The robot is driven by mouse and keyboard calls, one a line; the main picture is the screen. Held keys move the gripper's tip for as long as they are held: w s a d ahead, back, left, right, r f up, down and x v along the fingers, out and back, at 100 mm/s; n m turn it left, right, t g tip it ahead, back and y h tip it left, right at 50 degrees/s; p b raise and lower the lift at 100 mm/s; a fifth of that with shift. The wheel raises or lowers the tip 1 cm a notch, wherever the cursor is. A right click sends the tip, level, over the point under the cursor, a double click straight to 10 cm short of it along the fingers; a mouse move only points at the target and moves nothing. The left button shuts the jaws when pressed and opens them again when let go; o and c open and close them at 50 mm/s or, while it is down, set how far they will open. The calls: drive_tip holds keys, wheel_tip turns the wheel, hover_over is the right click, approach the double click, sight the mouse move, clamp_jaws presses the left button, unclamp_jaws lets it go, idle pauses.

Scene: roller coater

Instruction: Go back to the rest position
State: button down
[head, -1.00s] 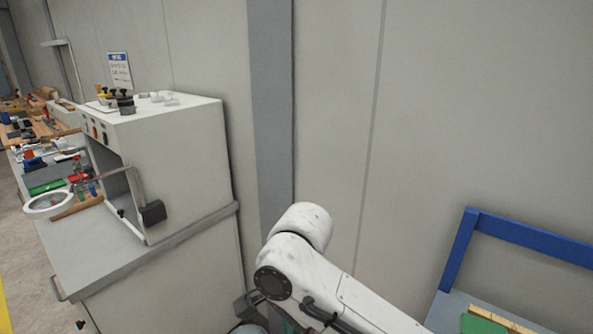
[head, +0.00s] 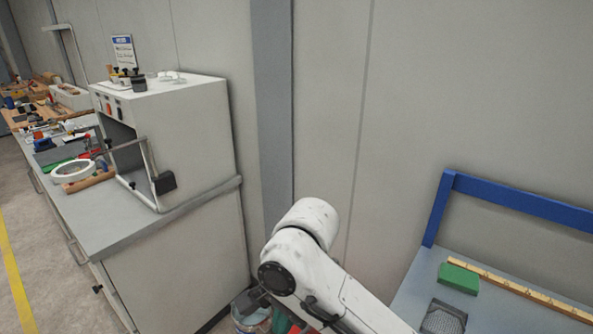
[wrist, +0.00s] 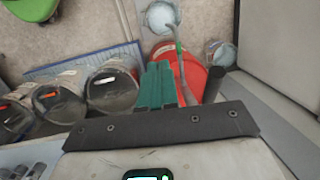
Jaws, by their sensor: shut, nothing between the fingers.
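My gripper (wrist: 156,85) shows in the wrist view as two teal fingers side by side, shut with nothing between them. It hangs over several containers and a red bucket (wrist: 190,68). In the head view my white arm is bent at the lower middle, and its elbow stands in front of the wall. The gripper end is mostly hidden low behind the arm there.
A blue-framed table (head: 425,285) at right carries a green block (head: 459,278). Clear containers (wrist: 112,85) stand below my gripper.

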drive_tip(key=s+d+f+n+t+y+b, duration=0.1)
drive_tip(key=s+d+f+n+b, duration=0.1)
drive_tip(key=s+d+f, duration=0.5)
drive_tip(key=s+d+f+n+t+y+b, duration=0.15)
drive_tip(key=s+d+f, duration=0.3)
drive_tip(key=f, duration=0.55)
drive_tip(key=s+d+f+n+h, duration=0.1)
drive_tip(key=s+d+f+h, duration=0.1)
drive_tip(key=s+d, duration=0.6)
drive_tip(key=s+d+f+n+h+b, duration=0.1)
drive_tip(key=s+d+f+n+h, duration=0.1)
drive_tip(key=s+d, duration=0.6)
wheel_tip(320, 180, down, 3)
drive_tip(key=shift+d+r+g+h, duration=0.15)
drive_tip(key=shift+d+g+h, duration=0.3)
drive_tip(key=shift+d, duration=0.7)
drive_tip(key=shift+n, duration=0.25)
